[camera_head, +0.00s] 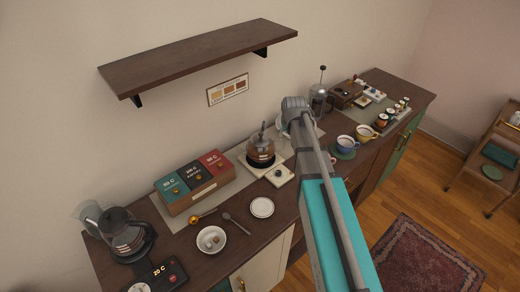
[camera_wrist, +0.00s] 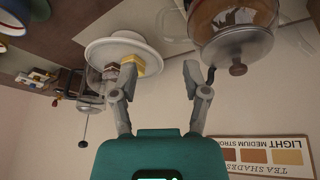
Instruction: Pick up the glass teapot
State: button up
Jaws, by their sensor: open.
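The glass teapot (camera_head: 262,148) holds amber-brown tea and stands on a dark round warmer on the counter, left of my arm's end. It also shows in the wrist view (camera_wrist: 236,48) at the top right, upside down, with a round brown knob on its glass lid. My gripper (camera_wrist: 151,69) is open and empty, its fingers spread. The teapot is beyond and right of the right finger in the wrist view, not between the fingers. In the head view my arm hides the gripper.
A white stand (camera_wrist: 98,50) with small cakes appears behind the fingers. Three tea boxes (camera_head: 195,182) and a glass kettle (camera_head: 122,236) are on the left. Cups (camera_head: 346,144) and a French press (camera_head: 320,98) are on the right. A wall shelf (camera_head: 200,58) hangs above.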

aim_at(283, 147)
jog(key=b+x, duration=0.8)
jog(key=shift+f, duration=0.3)
dwell(0.4)
jog(key=shift+w+f, duration=0.1)
dwell(0.3)
jog(key=shift+a+b+x, duration=0.2)
jog(key=shift+b+x, duration=2.25)
jog(key=shift+x, duration=0.05)
grip_shut()
